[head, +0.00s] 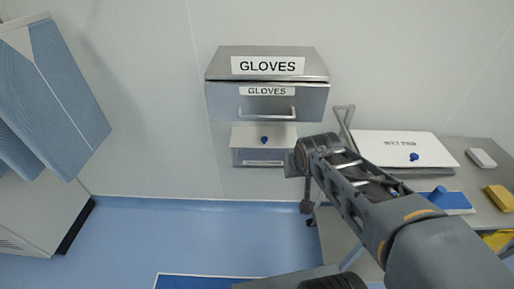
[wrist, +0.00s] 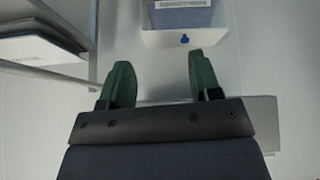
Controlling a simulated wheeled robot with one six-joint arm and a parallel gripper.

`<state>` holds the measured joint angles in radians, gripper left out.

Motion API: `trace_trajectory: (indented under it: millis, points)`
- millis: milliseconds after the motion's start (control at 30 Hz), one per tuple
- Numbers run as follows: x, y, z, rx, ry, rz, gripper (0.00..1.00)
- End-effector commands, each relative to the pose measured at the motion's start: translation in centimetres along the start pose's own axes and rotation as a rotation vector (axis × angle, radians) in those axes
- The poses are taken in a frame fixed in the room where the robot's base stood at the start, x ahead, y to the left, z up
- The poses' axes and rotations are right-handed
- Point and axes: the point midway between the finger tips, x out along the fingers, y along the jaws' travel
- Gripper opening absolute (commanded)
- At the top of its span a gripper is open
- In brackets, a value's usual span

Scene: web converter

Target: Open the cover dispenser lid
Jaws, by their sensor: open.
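The cover dispenser (head: 248,157) is a small box on the wall below the gloves boxes, with a label on its front. Its white lid (head: 246,134) carries a blue knob (head: 264,139) and looks closed. In the wrist view the lid (wrist: 160,39) and blue knob (wrist: 185,39) are at the top, beyond the fingertips. My gripper (wrist: 158,62) is open and empty, with two green fingers apart, and touches nothing I can see. In the head view my wrist is just right of the dispenser, and the fingers are hidden.
A metal gloves box (head: 226,99) with a handle hangs directly above the dispenser. At right a table (head: 482,211) bears a white wet pad box (head: 380,147) with a blue knob and a yellow block (head: 499,197). Blue garments (head: 60,95) hang at left. The floor (head: 150,235) at left is clear.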

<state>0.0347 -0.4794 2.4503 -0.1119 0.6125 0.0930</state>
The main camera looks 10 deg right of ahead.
Motion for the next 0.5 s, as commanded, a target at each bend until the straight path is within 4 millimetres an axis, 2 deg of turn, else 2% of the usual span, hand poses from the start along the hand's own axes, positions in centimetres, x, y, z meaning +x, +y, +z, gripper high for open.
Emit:
trace_trajectory:
  millis: [33,200,300,500]
  points:
    - [4.6,0.3,0.5,0.007,0.071,0.017,0.58]
    - [12.4,1.0,-2.6,0.007,0.363,0.031,0.58]
    - [16.2,0.9,-4.0,-0.005,0.522,0.001,0.58]
    - [21.7,0.1,-5.7,-0.038,0.779,-0.091,0.58]
